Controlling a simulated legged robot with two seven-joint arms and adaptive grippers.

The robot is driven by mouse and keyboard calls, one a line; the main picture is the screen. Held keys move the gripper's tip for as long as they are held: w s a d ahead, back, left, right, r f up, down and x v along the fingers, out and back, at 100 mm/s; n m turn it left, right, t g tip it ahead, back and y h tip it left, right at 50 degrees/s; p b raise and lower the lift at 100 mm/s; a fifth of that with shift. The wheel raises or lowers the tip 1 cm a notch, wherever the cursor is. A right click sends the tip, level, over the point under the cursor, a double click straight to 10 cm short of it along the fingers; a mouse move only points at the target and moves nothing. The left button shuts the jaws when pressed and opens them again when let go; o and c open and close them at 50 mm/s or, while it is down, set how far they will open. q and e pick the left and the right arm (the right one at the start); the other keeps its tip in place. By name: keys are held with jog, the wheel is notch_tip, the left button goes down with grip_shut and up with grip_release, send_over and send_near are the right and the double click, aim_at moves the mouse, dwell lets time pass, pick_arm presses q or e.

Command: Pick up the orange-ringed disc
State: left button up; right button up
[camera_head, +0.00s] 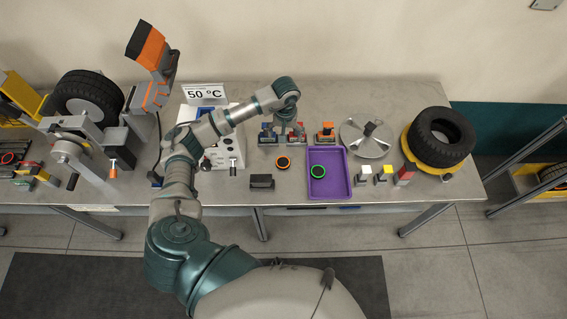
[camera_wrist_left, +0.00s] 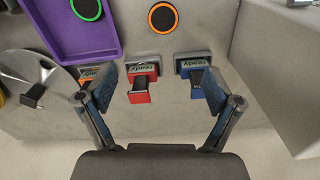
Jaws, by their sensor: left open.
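The orange-ringed disc (camera_head: 283,162) is a black disc with an orange rim, lying flat on the grey table left of the purple tray. It also shows at the top of the left wrist view (camera_wrist_left: 163,17). My left gripper (camera_head: 285,127) hangs over the table just behind the disc, apart from it. In the left wrist view its two fingers (camera_wrist_left: 159,88) are spread with nothing held between them. Below or beyond them are a red "ready" block (camera_wrist_left: 143,78) and a blue "ready" block (camera_wrist_left: 197,70). My right gripper is not in view.
A green-ringed disc (camera_head: 318,171) lies in the purple tray (camera_head: 336,187). A small dark block (camera_head: 262,181) is left of the orange-ringed disc. A metal plate (camera_head: 352,140) and a tyre (camera_head: 440,137) on a yellow stand are to the right. A white box (camera_head: 222,158) is left.

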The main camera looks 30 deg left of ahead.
pick_arm(q)
jog(key=b, duration=0.5)
send_over(283, 161)
jog(key=f, duration=1)
jog(key=shift+w+d+f, duration=0.1)
jog(key=shift+w+f, duration=0.05)
jog(key=shift+w, duration=0.05)
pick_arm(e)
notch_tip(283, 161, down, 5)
pick_arm(q)
jog(key=shift+f, duration=0.55)
jog(key=f+b, duration=0.2)
jog(key=f, duration=0.3)
jog(key=shift+s+f, duration=0.1)
jog(key=shift+s, duration=0.1)
jog(key=shift+f, duration=0.2)
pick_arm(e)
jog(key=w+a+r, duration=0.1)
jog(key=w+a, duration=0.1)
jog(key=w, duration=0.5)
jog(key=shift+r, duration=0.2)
pick_arm(q)
jog(key=shift+a, duration=0.2)
jog(key=c, duration=0.7)
jog(key=shift+d, duration=0.1)
jog(key=c, duration=0.5)
